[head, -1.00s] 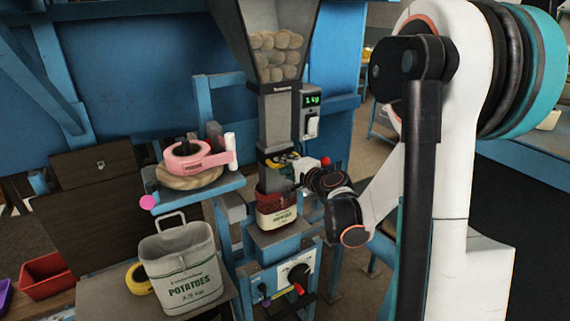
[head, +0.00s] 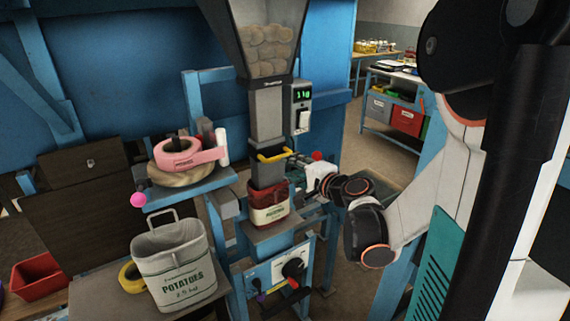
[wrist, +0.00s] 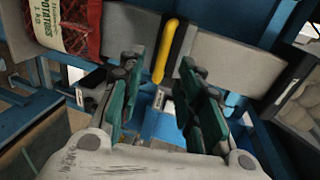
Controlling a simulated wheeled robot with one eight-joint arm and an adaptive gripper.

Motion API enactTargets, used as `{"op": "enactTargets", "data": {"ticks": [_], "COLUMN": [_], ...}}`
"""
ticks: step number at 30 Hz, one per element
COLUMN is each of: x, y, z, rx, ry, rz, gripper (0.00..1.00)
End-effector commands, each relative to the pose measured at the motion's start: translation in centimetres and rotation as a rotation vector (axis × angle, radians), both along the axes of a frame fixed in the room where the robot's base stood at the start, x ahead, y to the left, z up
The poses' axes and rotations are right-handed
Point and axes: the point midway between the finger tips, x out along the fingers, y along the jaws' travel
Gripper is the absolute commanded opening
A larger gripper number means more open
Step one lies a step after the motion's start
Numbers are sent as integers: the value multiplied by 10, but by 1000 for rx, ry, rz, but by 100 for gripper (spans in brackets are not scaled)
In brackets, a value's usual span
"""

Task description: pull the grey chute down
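The grey chute (head: 267,173) hangs upright below the hopper, with a black collar and a yellow handle (head: 273,156). Its lower end meets the mouth of a red net sack (head: 268,205) with a cream label; how deep it reaches inside is hidden. In the wrist view the chute (wrist: 222,62) crosses the top, with the handle (wrist: 168,50) upright and the sack (wrist: 68,25) at left. My gripper (head: 302,166) is just right of the handle. In the wrist view my gripper (wrist: 160,78) is open and empty, its green-padded fingers apart, the handle beyond the gap between them.
A hopper of potatoes (head: 270,50) and a scale display (head: 302,95) are above. A knob panel (head: 280,272) is below. A pink tape dispenser (head: 185,155) stands on a shelf at left. A grey potato bag (head: 174,272) stands on the front table. A red bin (head: 38,277) is at far left.

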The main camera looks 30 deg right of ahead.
Motion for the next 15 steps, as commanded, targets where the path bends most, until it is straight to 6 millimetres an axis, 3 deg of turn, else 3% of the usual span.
{"op": "enactTargets", "data": {"ticks": [6,15], "x": [-22,-25], "y": [-1,-1], "z": [4,5], "rx": [0,0], "ry": [0,0], "rz": [-1,1], "gripper": [32,32]}}
